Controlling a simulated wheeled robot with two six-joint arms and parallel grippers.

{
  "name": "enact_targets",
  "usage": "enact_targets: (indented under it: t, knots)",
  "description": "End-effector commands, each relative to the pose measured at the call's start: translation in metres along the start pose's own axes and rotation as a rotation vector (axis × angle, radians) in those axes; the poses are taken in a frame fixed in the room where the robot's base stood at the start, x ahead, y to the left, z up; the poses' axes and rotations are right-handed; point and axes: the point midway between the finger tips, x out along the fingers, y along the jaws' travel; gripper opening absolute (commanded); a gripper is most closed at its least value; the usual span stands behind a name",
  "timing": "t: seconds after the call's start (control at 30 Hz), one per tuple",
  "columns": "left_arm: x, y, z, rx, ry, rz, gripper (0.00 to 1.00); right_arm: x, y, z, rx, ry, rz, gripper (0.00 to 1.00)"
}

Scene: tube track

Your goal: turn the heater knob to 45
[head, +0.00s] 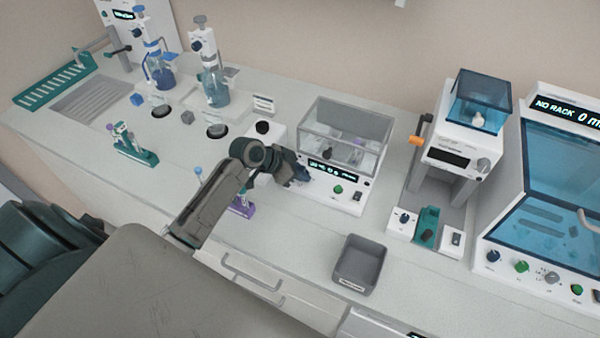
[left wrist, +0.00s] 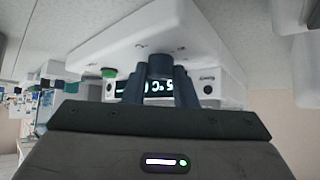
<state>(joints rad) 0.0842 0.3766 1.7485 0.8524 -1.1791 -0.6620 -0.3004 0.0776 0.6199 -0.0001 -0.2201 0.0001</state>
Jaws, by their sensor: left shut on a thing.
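The heater (head: 340,195) is a white box with a clear grey-lidded bath on top, at the middle of the bench in the head view. Its front has a small dark display, a green button (head: 338,189) and a dark switch. My left gripper (head: 303,176) is at the left part of this front panel, shut on the dark blue knob. In the left wrist view the two fingers sit either side of the knob (left wrist: 160,65), with the lit display (left wrist: 150,88) partly hidden behind them. The digits are not fully readable. My right gripper is not in view.
A grey bin (head: 361,264) stands in front of the heater. A purple rack (head: 243,210) is partly behind my left arm. A teal rack (head: 135,150) and dispenser bottles stand left. A white machine (head: 465,140) and blue-windowed cabinet (head: 560,190) stand right.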

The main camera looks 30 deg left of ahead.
Motion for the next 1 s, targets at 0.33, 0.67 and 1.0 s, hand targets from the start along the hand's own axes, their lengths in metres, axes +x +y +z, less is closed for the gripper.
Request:
enact_targets:
  t: [0.33, 0.67, 1.0]
  knots:
    - [0.0, 0.0, -0.001, 0.001, 0.001, 0.0, 0.3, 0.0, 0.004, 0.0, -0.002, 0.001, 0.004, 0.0]
    - [0.0, 0.0, 0.0, 0.0, 0.0, 0.0, 0.46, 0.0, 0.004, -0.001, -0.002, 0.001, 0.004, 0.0]
    - [-0.002, 0.002, -0.003, -0.05, 0.001, -0.046, 0.46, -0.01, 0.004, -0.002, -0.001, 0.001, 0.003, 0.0]
